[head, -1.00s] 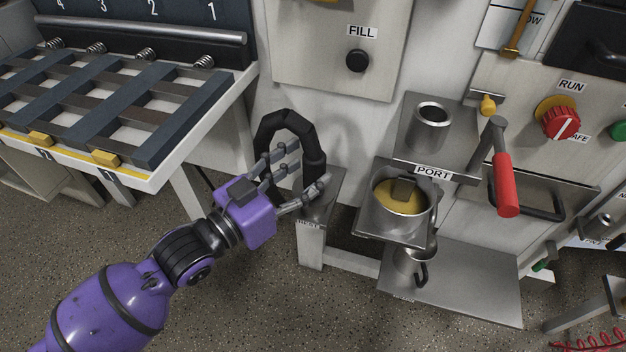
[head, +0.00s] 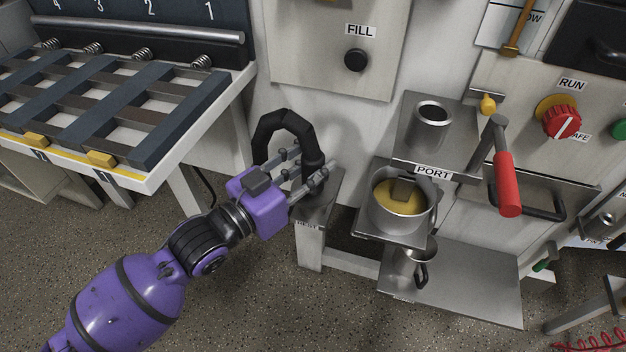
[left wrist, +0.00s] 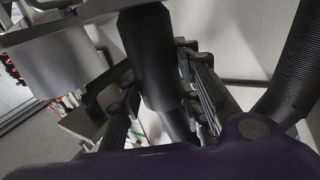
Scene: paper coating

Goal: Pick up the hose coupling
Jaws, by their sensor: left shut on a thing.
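The hose coupling (head: 311,151) is the black, thick end of a looped black hose (head: 272,128) beside a small metal rest post. It also shows in the left wrist view as a dark cylinder (left wrist: 154,62) between the fingers. My left gripper (head: 310,175) has its fingers on both sides of the coupling and is shut on it. The coupling stands roughly upright over the rest's top. Whether its lower end touches the rest is hidden by the fingers. My right gripper is not in view.
Right of the rest (head: 312,240) are a shelf marked PORT (head: 433,172) with a metal cup, a pot (head: 404,210) of yellow liquid, and a red-handled lever (head: 507,183). A slatted rack table (head: 150,180) stands left. Open floor lies in front.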

